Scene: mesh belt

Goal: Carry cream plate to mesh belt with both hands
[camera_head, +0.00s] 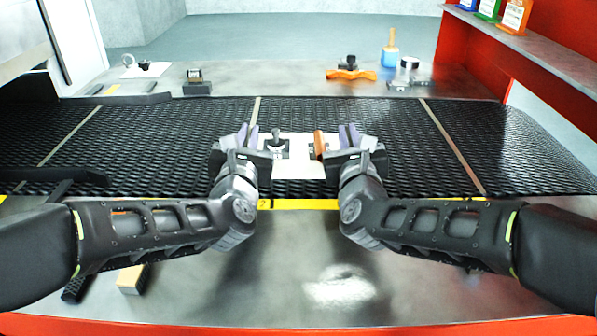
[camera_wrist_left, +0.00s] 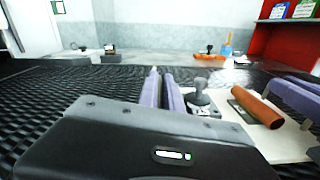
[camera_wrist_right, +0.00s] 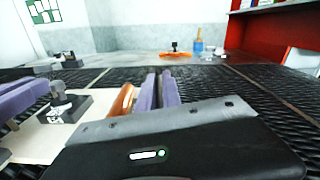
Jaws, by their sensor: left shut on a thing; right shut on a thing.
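The cream plate (camera_head: 299,147) is over the near part of the black mesh belt (camera_head: 340,112), between my two grippers. I cannot tell whether it touches the belt. It carries a black knobbed fixture (camera_head: 277,145) on its left and a copper-orange cylinder (camera_head: 319,145) on its right. My left gripper (camera_head: 247,136) is shut at the plate's left side, and my right gripper (camera_head: 349,136) is shut at its right side. The gripped edges are hidden by the fingers. The plate also shows in the left wrist view (camera_wrist_left: 285,143) and right wrist view (camera_wrist_right: 35,140).
A yellow strip (camera_head: 300,204) edges the belt's near side. Behind the belt, a steel table holds an orange clamp (camera_head: 350,73), a blue brush pot (camera_head: 390,57) and black blocks (camera_head: 196,82). A red shelf (camera_head: 530,50) stands right. A wooden block (camera_head: 130,279) lies front left.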

